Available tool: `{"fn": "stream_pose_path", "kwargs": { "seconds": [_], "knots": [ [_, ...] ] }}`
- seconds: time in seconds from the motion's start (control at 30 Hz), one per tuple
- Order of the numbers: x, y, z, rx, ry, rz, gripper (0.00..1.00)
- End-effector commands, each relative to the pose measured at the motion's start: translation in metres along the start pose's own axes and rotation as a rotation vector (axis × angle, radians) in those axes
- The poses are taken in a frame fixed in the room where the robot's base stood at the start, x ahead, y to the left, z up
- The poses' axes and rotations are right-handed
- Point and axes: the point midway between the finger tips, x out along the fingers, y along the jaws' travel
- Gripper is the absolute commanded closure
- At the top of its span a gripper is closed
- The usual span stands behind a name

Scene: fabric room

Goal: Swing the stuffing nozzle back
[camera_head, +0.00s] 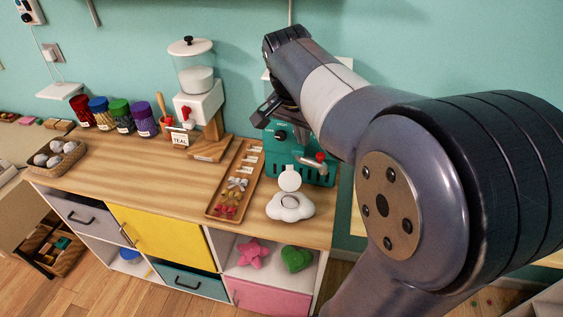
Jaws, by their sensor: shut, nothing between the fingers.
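A teal machine (285,158) with a dark dial stands at the right end of the wooden counter. A grey metal arm (313,168) with a red knob sticks out from its front; it looks like the stuffing nozzle, but I cannot be sure. My gripper (264,114) is dark and shut, with nothing held. It is at the upper left of the teal machine, overlapping its top edge in the picture. I cannot tell whether it touches the machine. My arm hides the machine's upper right part.
A white cloud-shaped item (290,208) with a round upright piece stands in front of the machine. A wooden tray (225,205) of small parts lies left of it. A white dispenser (195,88) stands further left, near several coloured jars (118,114). The counter's front middle is clear.

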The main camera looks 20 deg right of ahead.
Motion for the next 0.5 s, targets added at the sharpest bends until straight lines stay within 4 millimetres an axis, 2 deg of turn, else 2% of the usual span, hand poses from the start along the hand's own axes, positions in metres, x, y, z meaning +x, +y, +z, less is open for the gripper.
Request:
{"fn": "stream_pose_path", "kwargs": {
  "seconds": [0.17, 0.27, 0.5],
  "knots": [
    [0.008, 0.006, -0.002, 0.051, 0.01, 0.005, 1.0],
    [0.022, 0.006, -0.002, 0.049, 0.008, 0.006, 1.0],
    [0.072, 0.007, -0.002, 0.047, 0.006, 0.008, 1.0]
  ]
}}
